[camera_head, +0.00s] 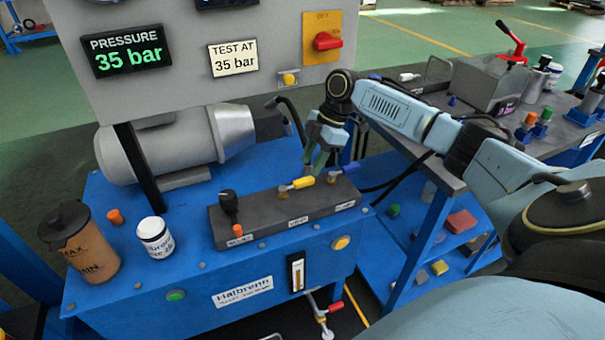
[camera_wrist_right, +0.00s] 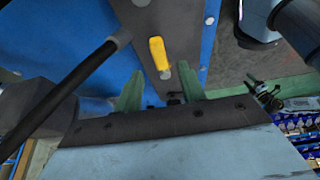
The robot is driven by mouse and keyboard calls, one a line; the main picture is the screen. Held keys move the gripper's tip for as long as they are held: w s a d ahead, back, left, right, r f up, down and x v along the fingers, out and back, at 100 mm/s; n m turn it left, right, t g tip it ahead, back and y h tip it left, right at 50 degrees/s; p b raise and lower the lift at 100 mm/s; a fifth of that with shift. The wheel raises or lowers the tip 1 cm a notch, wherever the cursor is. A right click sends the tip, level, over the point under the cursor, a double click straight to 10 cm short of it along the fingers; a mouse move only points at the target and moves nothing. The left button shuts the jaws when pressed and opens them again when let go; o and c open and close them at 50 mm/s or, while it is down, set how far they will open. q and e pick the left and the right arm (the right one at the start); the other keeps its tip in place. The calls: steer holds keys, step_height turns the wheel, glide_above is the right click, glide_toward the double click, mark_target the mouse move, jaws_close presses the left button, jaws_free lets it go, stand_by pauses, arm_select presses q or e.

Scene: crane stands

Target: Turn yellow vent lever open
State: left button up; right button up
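The yellow vent lever (camera_head: 302,183) sits on the dark valve block (camera_head: 262,222) on top of the blue bench unit. It lies roughly along the block, beside a label that seems to read VENT. In the right wrist view the yellow lever (camera_wrist_right: 157,52) is ahead of the fingers, between their two lines. My right gripper (camera_head: 318,160) hangs just above and behind the lever, apart from it. In the wrist view its green fingers (camera_wrist_right: 161,84) are spread and nothing is between them. My left gripper is not in view.
A black-knobbed valve (camera_head: 229,204) stands on the block's left end; a blue-tipped lever (camera_head: 333,176) is at its right. A black hose (camera_head: 292,115) curves behind. The pressure display (camera_head: 127,52) reads 35 bar. A bottle (camera_head: 155,237) and brown jug (camera_head: 80,240) stand left.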

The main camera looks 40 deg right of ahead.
mark_target(304, 179)
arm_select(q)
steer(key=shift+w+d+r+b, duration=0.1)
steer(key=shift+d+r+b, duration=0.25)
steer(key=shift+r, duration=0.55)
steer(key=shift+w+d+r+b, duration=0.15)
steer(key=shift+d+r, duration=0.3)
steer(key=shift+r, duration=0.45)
arm_select(e)
steer(key=shift+x, duration=2.4)
jaws_close()
